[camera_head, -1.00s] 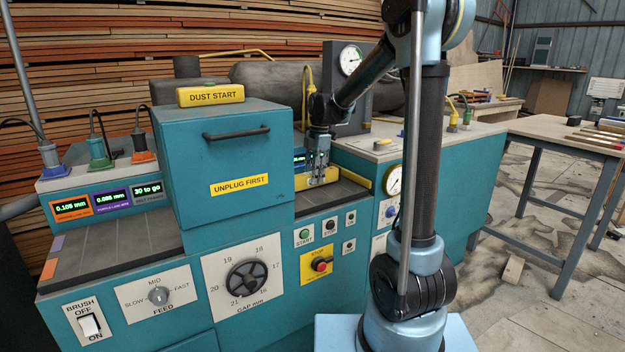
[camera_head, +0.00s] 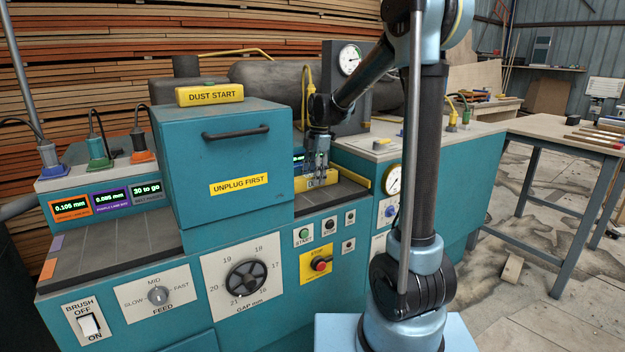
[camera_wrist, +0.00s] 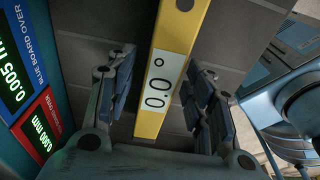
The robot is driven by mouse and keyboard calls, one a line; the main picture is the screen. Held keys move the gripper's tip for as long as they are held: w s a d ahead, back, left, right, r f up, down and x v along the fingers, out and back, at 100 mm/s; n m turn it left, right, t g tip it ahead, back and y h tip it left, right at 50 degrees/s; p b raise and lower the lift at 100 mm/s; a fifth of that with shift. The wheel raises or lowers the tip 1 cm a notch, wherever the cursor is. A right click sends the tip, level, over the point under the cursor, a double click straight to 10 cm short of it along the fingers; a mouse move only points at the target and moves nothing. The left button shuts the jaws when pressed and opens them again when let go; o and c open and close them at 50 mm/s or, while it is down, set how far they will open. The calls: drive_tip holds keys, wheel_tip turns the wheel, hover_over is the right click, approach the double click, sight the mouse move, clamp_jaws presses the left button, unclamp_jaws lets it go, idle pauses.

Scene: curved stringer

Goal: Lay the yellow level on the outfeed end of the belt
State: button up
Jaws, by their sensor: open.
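The yellow level (camera_head: 330,178) lies on the dark belt (camera_head: 342,194) at the right of the teal hood, on the outfeed side. In the wrist view the level (camera_wrist: 181,32) runs from the top edge down between my fingers, with a display reading 0.0°. My gripper (camera_head: 317,177) is above the level with its fingers pointing down. In the wrist view my gripper (camera_wrist: 160,92) is open, one finger on each side of the level, with visible gaps.
The teal hood (camera_head: 222,160) stands close left of my gripper. A blue and a red readout panel (camera_wrist: 38,128) are at the left of the wrist view. A gauge box (camera_head: 345,85) stands behind. The belt's front part is bare.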

wheel_tip(320, 180, up, 11)
drive_tip(key=d, duration=0.1)
drive_tip(key=s+d+m, duration=0.6)
drive_tip(key=s+d, duration=0.1)
drive_tip(key=s+d+f+m+t, duration=0.1)
drive_tip(key=s+d+f+m, duration=0.3)
drive_tip(key=s+f+m, duration=0.2)
drive_tip(key=s+d+f+m+t, duration=0.1)
drive_tip(key=s+d+f+m, duration=0.3)
drive_tip(key=s, duration=0.6)
drive_tip(key=s+d+f+m+t+h, duration=0.1)
drive_tip(key=s+d+f+m, duration=0.4)
drive_tip(key=s+f+m, duration=0.3)
drive_tip(key=shift+s+f+m, duration=0.3)
drive_tip(key=shift+s+f, duration=0.1)
drive_tip(key=shift+f, duration=0.45)
drive_tip(key=shift+w, duration=0.1)
drive_tip(key=shift+w+f, duration=0.2)
drive_tip(key=shift+w, duration=0.2)
